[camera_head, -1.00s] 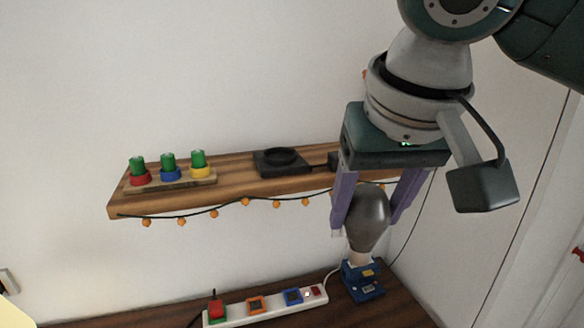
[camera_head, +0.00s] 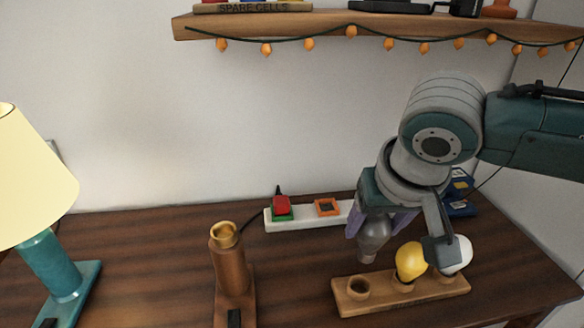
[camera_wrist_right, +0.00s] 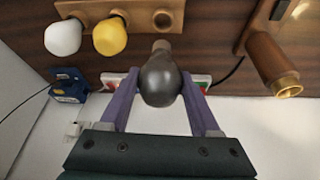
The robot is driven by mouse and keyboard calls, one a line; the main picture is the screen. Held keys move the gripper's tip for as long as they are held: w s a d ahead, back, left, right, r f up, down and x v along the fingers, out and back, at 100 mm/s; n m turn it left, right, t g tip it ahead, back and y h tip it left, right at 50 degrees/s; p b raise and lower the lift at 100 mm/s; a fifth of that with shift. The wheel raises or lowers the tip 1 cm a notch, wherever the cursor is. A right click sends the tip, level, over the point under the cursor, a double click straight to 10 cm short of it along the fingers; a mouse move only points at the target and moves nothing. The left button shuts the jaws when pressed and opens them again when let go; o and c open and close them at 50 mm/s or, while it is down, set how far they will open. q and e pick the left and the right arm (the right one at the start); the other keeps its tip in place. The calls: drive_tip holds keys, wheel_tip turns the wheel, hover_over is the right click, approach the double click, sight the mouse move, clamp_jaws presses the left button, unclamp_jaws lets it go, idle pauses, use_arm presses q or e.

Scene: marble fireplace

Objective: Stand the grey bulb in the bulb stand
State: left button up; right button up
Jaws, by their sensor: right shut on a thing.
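The grey bulb (camera_head: 373,238) is held between the purple fingers of my right gripper (camera_head: 378,222), above and behind the wooden bulb stand (camera_head: 400,296). In the right wrist view the grey bulb (camera_wrist_right: 160,82) sits between both fingers of the gripper (camera_wrist_right: 155,100), its narrow base pointing away from the palm. The stand has an empty hole (camera_head: 358,284) at its left end. A yellow bulb (camera_head: 411,261) and a white bulb (camera_head: 457,254) stand in it to the right. My wrist partly covers the white bulb. My left gripper is not in view.
A copper cylinder (camera_head: 231,262) stands on the table left of the bulb stand. A white power strip (camera_head: 300,216) lies behind, with a blue device (camera_head: 460,190) at the right. A lamp (camera_head: 48,265) is far left. A shelf (camera_head: 290,27) with string lights hangs above.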

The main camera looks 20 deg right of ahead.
sight(369, 262)
drive_tip(key=shift+s+r, duration=0.1)
drive_tip(key=shift+r+p, duration=0.1)
drive_tip(key=shift+p, duration=0.5)
drive_tip(key=shift+f+b, duration=2.1)
drive_tip(key=shift+f, duration=0.95)
drive_tip(key=shift+p, duration=0.8)
drive_tip(key=shift+f+b, duration=0.75)
drive_tip(key=shift+f, duration=0.8)
drive_tip(key=o, duration=1.4)
